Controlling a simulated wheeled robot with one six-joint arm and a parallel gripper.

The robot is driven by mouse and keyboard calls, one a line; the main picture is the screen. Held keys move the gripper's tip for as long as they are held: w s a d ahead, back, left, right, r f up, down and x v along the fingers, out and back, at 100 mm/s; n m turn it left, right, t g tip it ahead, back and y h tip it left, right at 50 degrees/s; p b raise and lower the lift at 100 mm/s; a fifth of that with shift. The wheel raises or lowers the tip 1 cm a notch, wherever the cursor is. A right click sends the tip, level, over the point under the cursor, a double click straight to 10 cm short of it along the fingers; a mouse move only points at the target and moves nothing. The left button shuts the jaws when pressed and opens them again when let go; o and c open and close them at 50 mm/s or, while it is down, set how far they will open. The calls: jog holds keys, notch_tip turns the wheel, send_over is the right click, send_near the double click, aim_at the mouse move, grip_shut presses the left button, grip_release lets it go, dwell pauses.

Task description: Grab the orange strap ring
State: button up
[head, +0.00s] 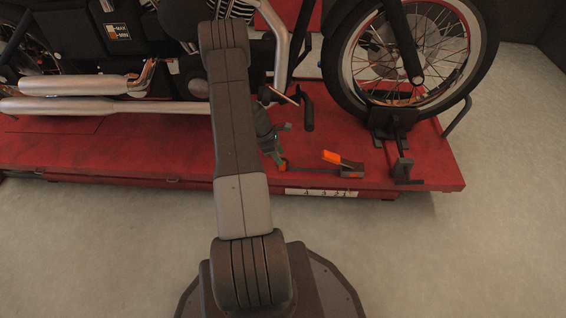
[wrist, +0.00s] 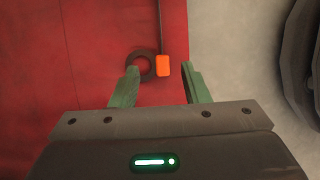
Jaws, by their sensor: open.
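The strap ring shows in the wrist view as a dark ring (wrist: 147,76) beside an orange block (wrist: 162,66) at the end of a dark strap (wrist: 161,28). It lies on the red lift deck. In the head view the orange end (head: 282,167) shows small by my fingertips, and the ring itself is hard to make out. My gripper (wrist: 161,76) is open and empty, with green fingers pointing at the deck. The ring is close to the left finger, and the orange block lies between the fingers' lines. I cannot tell how high the fingers are above it.
An orange-handled ratchet (head: 345,161) lies right of my gripper (head: 276,158) on the deck (head: 420,160). The motorcycle's front wheel (head: 345,60) sits in a dark wheel clamp (head: 390,125). A dark peg or lever (head: 307,110) hangs close beside my wrist. Grey floor (head: 420,250) lies in front.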

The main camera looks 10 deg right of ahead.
jog(key=b+x, duration=0.1)
jog(key=x, duration=0.1)
jog(key=a+b+x, duration=0.1)
jog(key=b+x, duration=0.1)
jog(key=x, duration=0.1)
jog(key=shift+d+f, duration=0.1)
jog(key=shift+f, duration=0.4)
jog(key=shift+r, duration=0.1)
grip_shut()
